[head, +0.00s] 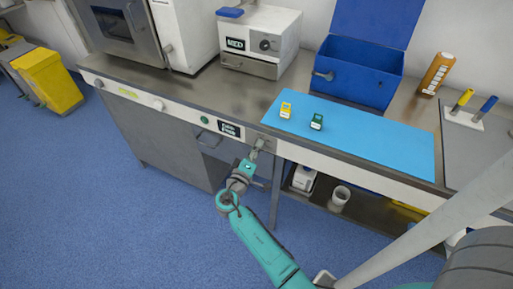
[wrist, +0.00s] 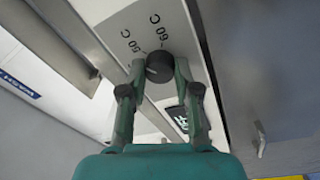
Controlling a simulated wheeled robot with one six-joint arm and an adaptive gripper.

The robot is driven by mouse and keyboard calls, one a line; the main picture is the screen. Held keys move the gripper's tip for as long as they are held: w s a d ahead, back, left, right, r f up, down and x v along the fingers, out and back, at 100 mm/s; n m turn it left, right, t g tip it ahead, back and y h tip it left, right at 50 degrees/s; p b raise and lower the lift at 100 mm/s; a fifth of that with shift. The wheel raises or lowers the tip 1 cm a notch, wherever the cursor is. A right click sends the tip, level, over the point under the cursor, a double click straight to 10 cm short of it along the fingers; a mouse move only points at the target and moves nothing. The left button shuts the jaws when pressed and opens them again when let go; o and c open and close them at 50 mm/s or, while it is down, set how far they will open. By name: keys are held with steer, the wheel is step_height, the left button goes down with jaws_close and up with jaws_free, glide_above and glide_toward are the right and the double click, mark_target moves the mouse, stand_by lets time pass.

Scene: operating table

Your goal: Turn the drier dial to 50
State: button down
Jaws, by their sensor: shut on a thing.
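The drier dial (wrist: 159,67) is a round black knob on a pale panel in the wrist view. Two temperature marks stand beside it, one to its upper left and one above it; the left one looks like 50 C and the other like 60 C. A faint light line shows on the knob's face, but I cannot tell exactly where it points. My gripper (wrist: 160,72) has one finger on each side of the dial and is shut on it. In the head view my gripper (head: 257,147) is at the counter's front panel and hides the dial.
The front panel also carries a dark display (head: 229,129), a green button (head: 204,120) and a pale knob (head: 158,105). Above, a blue mat (head: 380,142) holds a yellow timer-like item (head: 286,110) and a green one (head: 317,122). An open shelf lies below right.

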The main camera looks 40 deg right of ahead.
steer(key=shift+f, duration=0.1)
stand_by(0.3)
steer(key=c, duration=0.8)
jaws_free()
steer(key=shift+a, duration=0.1)
steer(key=v, duration=1.1)
steer(key=shift+s+a, duration=0.15)
steer(key=shift+a, duration=0.2)
